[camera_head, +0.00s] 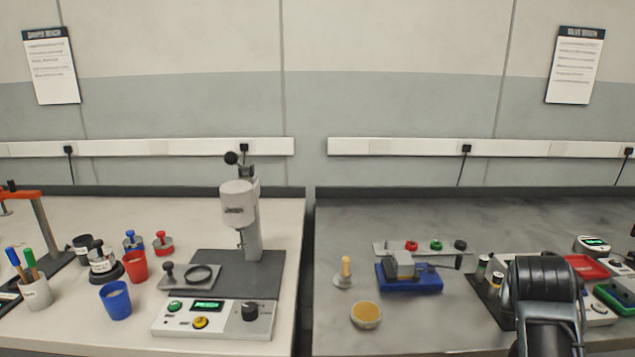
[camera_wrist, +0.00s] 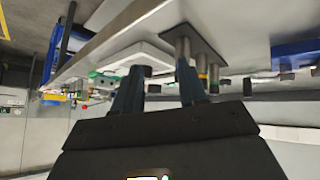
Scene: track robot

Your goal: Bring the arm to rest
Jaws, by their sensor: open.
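My gripper (camera_wrist: 158,78) shows in the wrist view with its two dark blue fingers apart. I see nothing held between them. The wrist view is strongly tilted, and a bench with small items lies beyond the fingers. In the head view my arm (camera_head: 545,300) is a dark, rounded link at the lower right, in front of the right bench (camera_head: 345,235). My gripper cannot be made out there.
A blue vise (camera_head: 410,280), a yellow-filled dish (camera_head: 366,314) and a red tray (camera_head: 587,266) are on the right bench near my arm. The left bench (camera_head: 285,225) bears a press (camera_head: 240,210) and cups. A narrow gap separates the benches.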

